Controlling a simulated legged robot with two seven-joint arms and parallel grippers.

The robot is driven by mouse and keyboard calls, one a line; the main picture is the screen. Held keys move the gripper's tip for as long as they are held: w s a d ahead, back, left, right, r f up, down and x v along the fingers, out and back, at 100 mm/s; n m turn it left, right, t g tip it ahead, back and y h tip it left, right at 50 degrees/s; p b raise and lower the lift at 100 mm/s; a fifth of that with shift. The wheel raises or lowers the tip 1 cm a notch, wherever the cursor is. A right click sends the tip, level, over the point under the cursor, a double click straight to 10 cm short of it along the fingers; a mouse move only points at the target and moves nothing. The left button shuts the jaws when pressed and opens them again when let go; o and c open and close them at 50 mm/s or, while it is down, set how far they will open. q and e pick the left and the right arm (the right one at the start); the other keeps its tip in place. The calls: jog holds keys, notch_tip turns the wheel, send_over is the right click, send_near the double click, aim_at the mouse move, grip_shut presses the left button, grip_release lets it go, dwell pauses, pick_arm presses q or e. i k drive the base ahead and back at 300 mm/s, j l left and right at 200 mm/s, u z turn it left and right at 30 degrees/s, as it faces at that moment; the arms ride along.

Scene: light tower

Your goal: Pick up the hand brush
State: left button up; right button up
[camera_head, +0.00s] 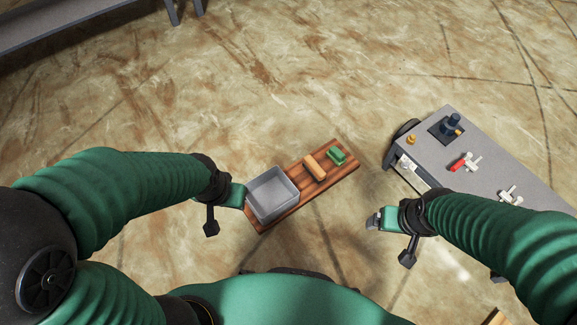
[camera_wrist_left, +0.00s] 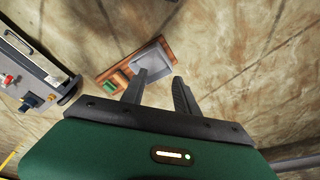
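A wooden board (camera_head: 290,203) holds a tan block-shaped object (camera_head: 315,167) and a small green object (camera_head: 337,156). One of these may be the hand brush; I cannot tell which. My left gripper (camera_head: 241,195) is beside the grey bin at the board's near left end. In the left wrist view its two fingers (camera_wrist_left: 159,92) are apart with nothing between them. My right gripper (camera_head: 374,220) is right of the board, away from both objects; its finger gap is unclear.
A grey open bin (camera_head: 272,194) stands on the board and also shows in the left wrist view (camera_wrist_left: 152,58). A grey bench (camera_head: 465,135) with a dark blue fixture, a red-handled part and other fittings is at right. Stone floor lies open beyond the board.

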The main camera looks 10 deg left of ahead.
aim_at(313, 168)
jog(key=i+l+z, duration=0.3)
jog(key=i+l, duration=0.15)
jog(key=i+l+z, duration=0.25)
jog(key=i+l, duration=0.2)
jog(key=i+j, duration=0.3)
